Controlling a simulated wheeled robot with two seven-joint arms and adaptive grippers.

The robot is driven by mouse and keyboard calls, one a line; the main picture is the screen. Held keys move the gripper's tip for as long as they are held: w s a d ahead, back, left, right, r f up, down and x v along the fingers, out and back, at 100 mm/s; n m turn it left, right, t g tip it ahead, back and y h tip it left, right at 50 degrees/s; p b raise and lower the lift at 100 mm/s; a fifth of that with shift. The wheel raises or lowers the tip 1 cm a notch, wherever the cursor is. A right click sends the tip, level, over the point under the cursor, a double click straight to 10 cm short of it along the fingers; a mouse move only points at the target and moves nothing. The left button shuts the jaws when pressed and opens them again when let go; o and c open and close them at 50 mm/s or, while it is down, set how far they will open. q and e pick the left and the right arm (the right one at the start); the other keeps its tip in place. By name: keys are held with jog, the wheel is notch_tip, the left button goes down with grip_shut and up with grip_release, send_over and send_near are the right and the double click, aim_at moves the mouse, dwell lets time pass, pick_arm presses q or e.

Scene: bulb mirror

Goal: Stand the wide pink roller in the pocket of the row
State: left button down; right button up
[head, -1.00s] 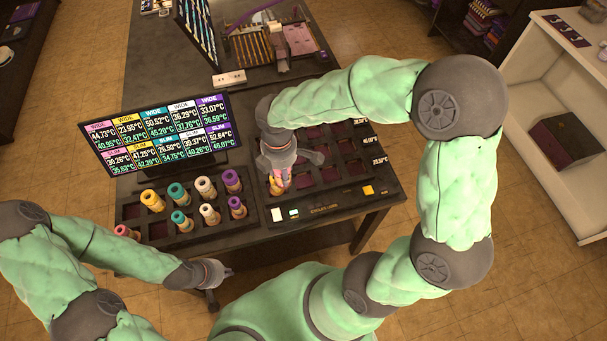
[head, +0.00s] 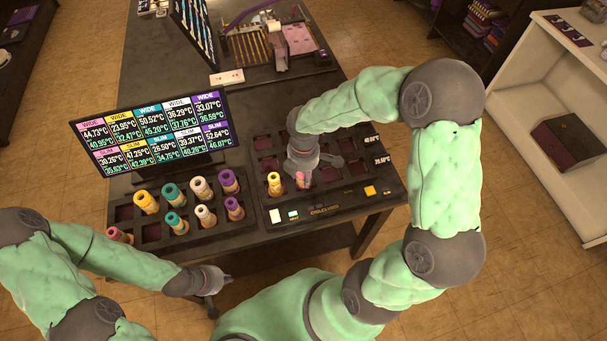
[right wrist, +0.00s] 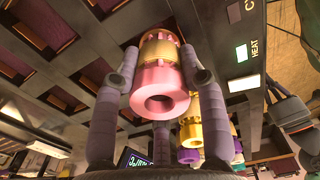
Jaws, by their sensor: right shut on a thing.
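The wide pink roller (right wrist: 160,88) is in my right gripper (right wrist: 158,75), with its fingers shut around it. It is pink at the near end with a gold band beyond. In the head view the pink roller (head: 301,178) shows only partly under my right gripper (head: 302,172), low over the front of the pocketed board (head: 345,200), right of a yellow roller (head: 274,184). I cannot tell whether it touches the board; the pocket beneath is hidden. My left gripper (head: 215,288) is empty in front of the table, its fingers apart.
A rack (head: 150,232) left of the board holds several yellow, teal, cream, purple and pink rollers. A screen (head: 155,130) with temperatures stands behind it. Several empty pockets lie behind and right of my right gripper. A white power strip (head: 228,77) lies farther back.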

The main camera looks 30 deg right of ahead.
jog(key=shift+r, duration=0.1)
jog(key=shift+f, duration=0.2)
jog(key=o, duration=1.3)
jog(key=shift+c, duration=0.2)
notch_tip(320, 180, up, 12)
jog(key=p, duration=0.4)
jog(key=shift+r, duration=0.2)
